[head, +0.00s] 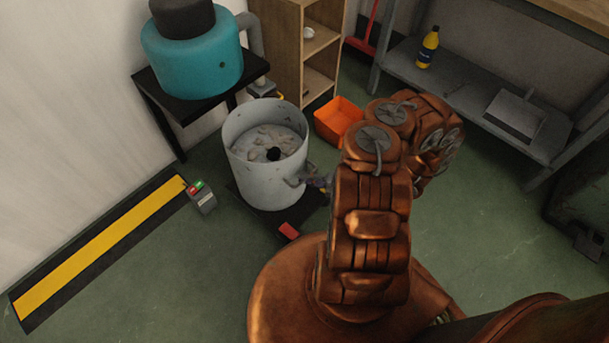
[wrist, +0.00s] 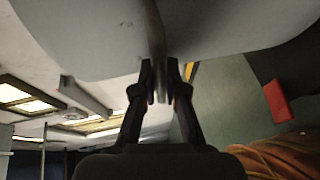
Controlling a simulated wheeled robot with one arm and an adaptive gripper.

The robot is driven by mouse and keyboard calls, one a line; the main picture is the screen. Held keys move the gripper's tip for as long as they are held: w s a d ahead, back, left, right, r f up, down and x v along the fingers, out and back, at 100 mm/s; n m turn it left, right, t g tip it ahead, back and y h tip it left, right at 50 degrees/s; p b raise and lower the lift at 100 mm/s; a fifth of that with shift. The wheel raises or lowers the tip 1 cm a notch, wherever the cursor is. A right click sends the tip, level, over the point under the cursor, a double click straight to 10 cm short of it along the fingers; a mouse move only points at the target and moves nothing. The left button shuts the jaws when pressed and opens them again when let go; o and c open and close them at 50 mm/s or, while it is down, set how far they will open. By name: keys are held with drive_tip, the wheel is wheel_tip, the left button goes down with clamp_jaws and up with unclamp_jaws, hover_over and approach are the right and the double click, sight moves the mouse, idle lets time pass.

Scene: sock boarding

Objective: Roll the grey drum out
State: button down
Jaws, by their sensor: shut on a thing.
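The grey drum (head: 258,178) stands upright and open-topped on a low dark base (head: 290,212), with pale lumpy stuff and one dark piece inside. A red tab (head: 288,231) sticks out at the base's front and also shows in the wrist view (wrist: 277,101). My gripper (head: 318,181) is at the drum's right side, shut on its handle (head: 296,181). In the wrist view, the fingers (wrist: 160,85) close on the handle (wrist: 154,35), a narrow grey bar against the drum wall (wrist: 90,35). The handle's far part is hidden.
A teal tank (head: 195,60) sits on a black stand behind left. A small box with red and green buttons (head: 201,198) stands left of the drum. An orange bin (head: 338,118) and wooden shelf (head: 292,50) are behind. Green floor at right front is clear.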

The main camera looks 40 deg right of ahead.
drive_tip(key=shift+w+r, duration=0.15)
drive_tip(key=shift+r, duration=0.3)
drive_tip(key=c, duration=1.6)
unclamp_jaws()
drive_tip(key=o, duration=0.4)
drive_tip(key=shift+d+f, duration=0.1)
drive_tip(key=shift+d, duration=0.05)
drive_tip(key=shift+f, duration=0.15)
drive_tip(key=v, duration=1.2)
drive_tip(key=shift+s, duration=0.2)
